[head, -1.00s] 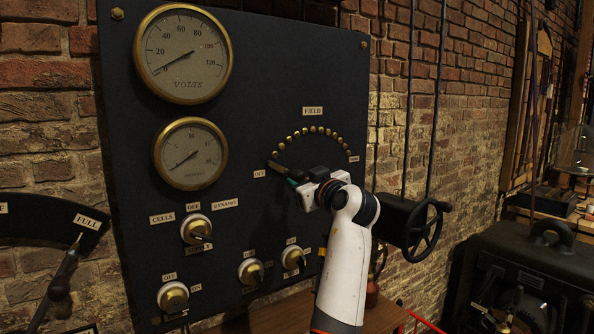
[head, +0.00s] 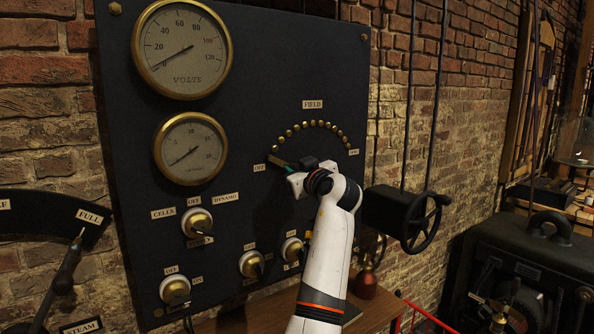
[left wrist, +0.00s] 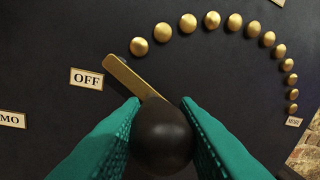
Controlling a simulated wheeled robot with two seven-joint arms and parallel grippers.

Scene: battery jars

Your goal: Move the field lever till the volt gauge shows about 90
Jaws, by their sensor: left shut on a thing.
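The field lever is a brass arm (left wrist: 133,77) with a round black knob (left wrist: 163,136). Its tip lies at the OFF end of the arc, just short of the first brass stud, in the left wrist view. My left gripper (left wrist: 160,110) has its teal fingers on both sides of the knob, shut on it. In the head view the left gripper (head: 287,167) is at the panel below the stud arc and covers most of the lever. The volt gauge (head: 182,50) is at the upper left of the panel, with its needle close to 0. My right gripper is not in view.
The dark panel (head: 240,100) also carries a second gauge (head: 190,149) and several rotary knobs below. A black handwheel (head: 424,222) stands right of my arm. A lever (head: 63,270) on a FULL-marked plate is at far left.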

